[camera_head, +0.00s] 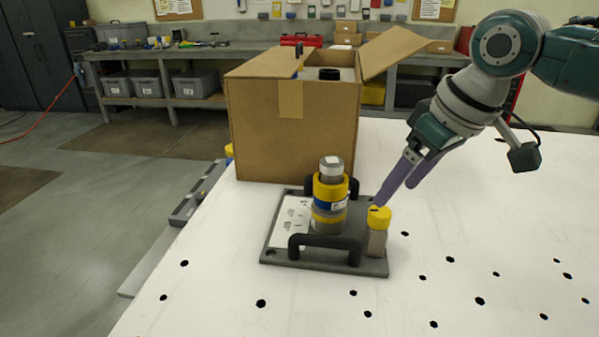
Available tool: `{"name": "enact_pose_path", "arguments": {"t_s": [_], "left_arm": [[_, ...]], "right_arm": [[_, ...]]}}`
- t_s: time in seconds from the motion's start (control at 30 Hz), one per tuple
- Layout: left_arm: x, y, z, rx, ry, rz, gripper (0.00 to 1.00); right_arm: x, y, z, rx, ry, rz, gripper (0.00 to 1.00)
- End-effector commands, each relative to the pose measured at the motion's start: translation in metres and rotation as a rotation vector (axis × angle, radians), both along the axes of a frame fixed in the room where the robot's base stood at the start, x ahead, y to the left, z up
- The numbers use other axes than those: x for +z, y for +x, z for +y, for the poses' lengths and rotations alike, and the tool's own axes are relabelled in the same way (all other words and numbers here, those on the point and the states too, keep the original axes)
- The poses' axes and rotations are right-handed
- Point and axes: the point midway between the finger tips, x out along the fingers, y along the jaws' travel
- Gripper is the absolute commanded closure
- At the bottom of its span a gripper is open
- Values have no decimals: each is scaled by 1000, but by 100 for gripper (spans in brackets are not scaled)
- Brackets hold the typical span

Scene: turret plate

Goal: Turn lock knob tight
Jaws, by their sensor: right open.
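A grey turret plate (335,261) with black handles lies on the white table. At its right end stands a small grey post topped by a yellow knob (379,217), which looks like the lock knob. A grey cylindrical turret (329,200) with yellow bands stands upright on the middle of the plate. My right gripper (394,195) comes in from the upper right with its purple fingers apart and empty. One fingertip is just above the knob in the picture; I cannot tell whether it touches. My left gripper is out of view.
An open cardboard box (255,135) stands behind the plate with dark items inside. The white table (450,230), dotted with black holes, is clear to the right and in front. A workbench (200,52) with grey bins stands along the back wall.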

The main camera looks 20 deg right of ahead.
Motion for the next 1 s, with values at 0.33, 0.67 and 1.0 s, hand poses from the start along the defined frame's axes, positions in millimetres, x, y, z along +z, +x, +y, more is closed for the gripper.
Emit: {"name": "enact_pose_path", "arguments": {"t_s": [0.33, 0.67, 1.0], "left_arm": [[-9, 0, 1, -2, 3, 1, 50], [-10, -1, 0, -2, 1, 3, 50], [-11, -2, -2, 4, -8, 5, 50]], "right_arm": [[-50, 20, 5, 1, -1, 1, 23], [-58, 23, 6, 2, -2, -1, 23], [-58, 23, 6, 1, -2, 0, 50]]}}
